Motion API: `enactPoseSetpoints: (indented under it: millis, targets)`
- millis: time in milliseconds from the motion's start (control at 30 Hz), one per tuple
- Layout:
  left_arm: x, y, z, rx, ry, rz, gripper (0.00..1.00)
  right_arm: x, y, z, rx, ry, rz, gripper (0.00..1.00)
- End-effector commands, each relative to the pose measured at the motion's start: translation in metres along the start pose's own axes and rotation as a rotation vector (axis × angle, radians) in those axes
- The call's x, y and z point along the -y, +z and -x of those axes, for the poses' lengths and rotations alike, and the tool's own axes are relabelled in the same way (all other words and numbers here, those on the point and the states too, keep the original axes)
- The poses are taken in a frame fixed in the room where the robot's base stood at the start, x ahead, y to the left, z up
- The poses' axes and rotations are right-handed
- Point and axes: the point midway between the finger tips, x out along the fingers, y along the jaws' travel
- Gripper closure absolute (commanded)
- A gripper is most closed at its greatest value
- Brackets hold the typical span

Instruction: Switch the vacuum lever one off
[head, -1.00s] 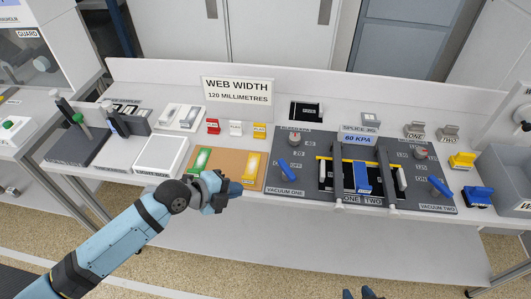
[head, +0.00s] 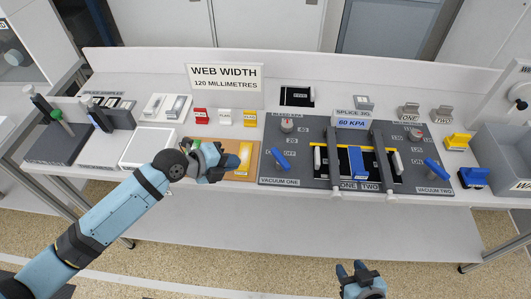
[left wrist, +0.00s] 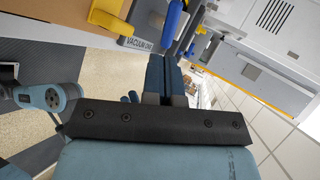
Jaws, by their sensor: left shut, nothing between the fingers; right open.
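The vacuum one lever (head: 279,159) is a blue handle on the dark grey panel (head: 290,175), above the label "VACUUM ONE". It also shows as a blue bar in the left wrist view (left wrist: 173,20). My left gripper (head: 232,164) is shut and empty, over the orange-brown board just left of the lever, apart from it in the head view. Its closed fingers also show in the left wrist view (left wrist: 163,75). A second blue lever (head: 437,169) stands by the label "VACUUM TWO". My right gripper (head: 354,268) is open and empty, low in front of the bench.
The orange-brown board (head: 235,179) with a yellow handle (head: 244,156) lies under my left gripper. The splice jig (head: 352,160) with two grey bars is right of the lever. A yellow block (head: 456,141) and a grey bin (head: 500,163) are at the right.

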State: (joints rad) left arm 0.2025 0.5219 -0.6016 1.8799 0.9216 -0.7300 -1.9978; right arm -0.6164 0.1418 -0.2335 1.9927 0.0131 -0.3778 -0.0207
Motion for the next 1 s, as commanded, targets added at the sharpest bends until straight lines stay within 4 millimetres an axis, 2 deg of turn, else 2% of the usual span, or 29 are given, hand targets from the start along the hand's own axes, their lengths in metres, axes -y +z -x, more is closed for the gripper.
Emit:
enactPoseSetpoints:
  millis: [300,500,700,1000]
  targets:
    - [0.003,-0.001,-0.067,-0.001,-0.001,0.004,1.0,0.001,-0.011,0.006,-0.002,0.0,-0.002,0.57]
    - [0.015,-0.001,-0.093,0.0,-0.002,0.003,1.0,0.002,-0.019,0.011,-0.004,-0.001,-0.003,0.57]
    - [0.02,0.0,-0.105,0.001,-0.001,0.0,1.0,0.002,-0.023,0.013,-0.006,-0.001,-0.003,0.57]
    - [0.02,0.0,-0.107,0.001,0.0,-0.001,1.0,0.002,-0.022,0.012,-0.005,-0.002,-0.003,0.57]
